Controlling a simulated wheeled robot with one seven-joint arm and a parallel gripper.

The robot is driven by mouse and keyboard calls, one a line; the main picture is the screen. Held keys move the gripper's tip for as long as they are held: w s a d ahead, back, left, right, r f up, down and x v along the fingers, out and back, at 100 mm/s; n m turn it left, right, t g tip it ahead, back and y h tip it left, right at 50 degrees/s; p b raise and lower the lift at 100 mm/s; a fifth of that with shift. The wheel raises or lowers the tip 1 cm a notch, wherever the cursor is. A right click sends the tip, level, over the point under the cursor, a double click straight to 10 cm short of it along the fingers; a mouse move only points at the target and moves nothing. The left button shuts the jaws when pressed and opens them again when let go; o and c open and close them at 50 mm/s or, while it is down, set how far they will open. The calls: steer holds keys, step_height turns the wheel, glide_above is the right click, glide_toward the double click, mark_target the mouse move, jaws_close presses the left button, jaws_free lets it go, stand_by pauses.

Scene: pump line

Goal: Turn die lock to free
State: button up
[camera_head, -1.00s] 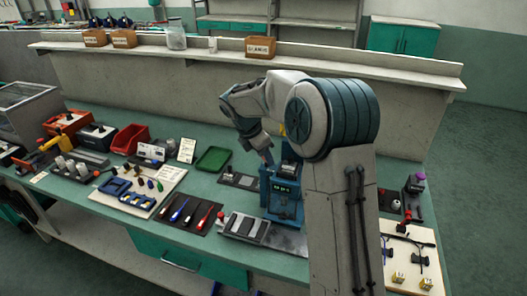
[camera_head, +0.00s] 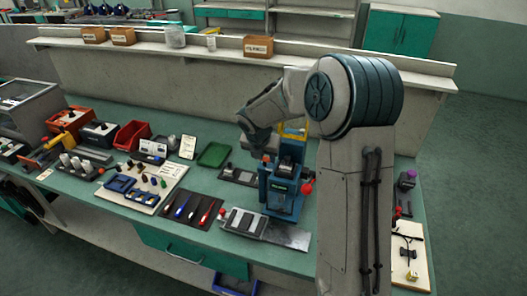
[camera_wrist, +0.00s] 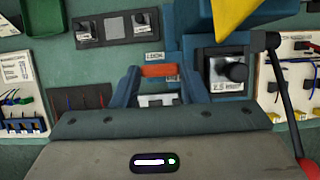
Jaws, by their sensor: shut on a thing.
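The die lock is an orange-red bar (camera_wrist: 158,70) beside a small label reading LOCK in the wrist view. My gripper (camera_wrist: 159,74) has its two blue fingers at either end of the bar and is shut on it. In the head view my gripper (camera_head: 264,148) is at the upper left of the blue press (camera_head: 279,190), and an orange-red spot of the lock (camera_head: 266,158) shows just below it. My gripper and arm partly hide the contact. I cannot tell the exact angle of the lock.
The press has a red-knobbed lever (camera_head: 307,188) on its right and a dial (camera_wrist: 232,70) at its side. A yellow part (camera_head: 294,131) stands behind it. A green tray (camera_head: 214,154) and a screwdriver mat (camera_head: 190,209) lie to the left. A long shelf runs behind.

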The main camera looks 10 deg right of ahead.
stand_by(0.5)
steer(key=o, duration=1)
steer(key=shift+r, duration=0.1)
steer(key=v, duration=1.3)
steer(key=shift+s+a+r+b, duration=0.1)
steer(key=shift+s+r+b, duration=0.1)
steer(key=shift+r+b, duration=0.15)
steer(key=shift+f, duration=0.1)
steer(key=s+d+m, duration=0.1)
steer(key=s+m, duration=0.8)
steer(key=m, duration=0.1)
steer(key=s+d+m+y, duration=0.1)
steer(key=s+m, duration=0.8)
steer(key=m, duration=0.1)
steer(key=s+d+f+m+y, duration=0.1)
steer(key=s+m, duration=0.8)
steer(key=m, duration=0.1)
steer(key=shift+s+f, duration=0.1)
steer(key=shift+s, duration=0.25)
